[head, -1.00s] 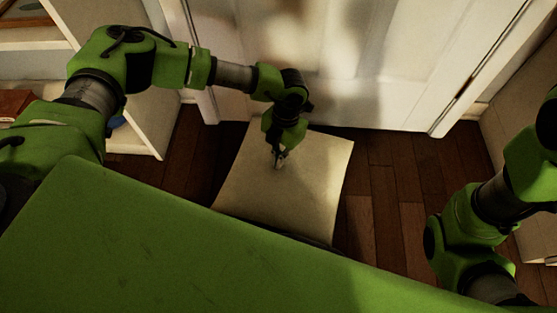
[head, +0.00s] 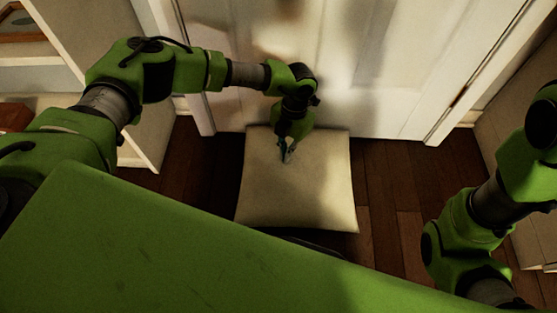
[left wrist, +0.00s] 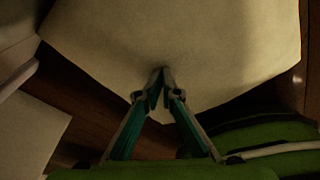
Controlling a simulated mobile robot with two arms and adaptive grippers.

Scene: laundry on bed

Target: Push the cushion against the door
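The cushion (head: 310,195) is pale beige and square. It lies flat on the dark wood floor in the head view, with its far edge at the foot of the white door (head: 385,90); whether they touch cannot be told exactly. My left gripper (head: 287,157) points down onto the cushion's far half. In the left wrist view the cushion (left wrist: 200,40) fills the top, and the left gripper's fingertips (left wrist: 161,77) meet at its surface, with no fabric clearly pinched between them. My right gripper is out of view; only right arm links show.
A white shelf unit (head: 75,55) stands at the left, beside the door frame. Dark wood floor (head: 395,190) is bare to the right of the cushion. A pale panel or cabinet (head: 510,100) stands at the far right. My green base covers the lower left.

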